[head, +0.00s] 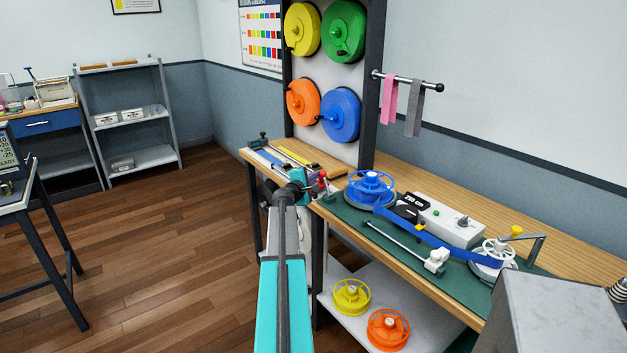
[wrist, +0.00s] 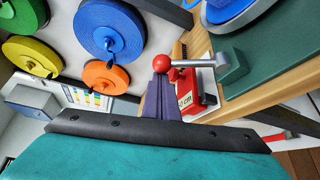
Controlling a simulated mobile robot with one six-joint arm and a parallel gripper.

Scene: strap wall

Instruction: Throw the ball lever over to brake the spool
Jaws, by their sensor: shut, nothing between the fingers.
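The ball lever (wrist: 195,63) has a red ball on a grey arm that runs sideways to a grey-green bracket in the wrist view. In the head view its red ball (head: 322,174) shows at the left end of the green mat, beside the blue spool (head: 371,188). The spool's edge (wrist: 236,14) shows at the top of the wrist view. My gripper (wrist: 161,80) is shut and empty. Its fingertips appear just short of the red ball; I cannot tell if they touch. In the head view my gripper (head: 308,184) is partly hidden by my arm.
A red device (wrist: 196,92) marked "cm" lies behind the fingers. A blue strap (head: 440,243) runs from the blue spool past a grey control box (head: 438,219) to a white spool (head: 493,257). Coloured strap rolls (head: 340,115) hang on the wall panel.

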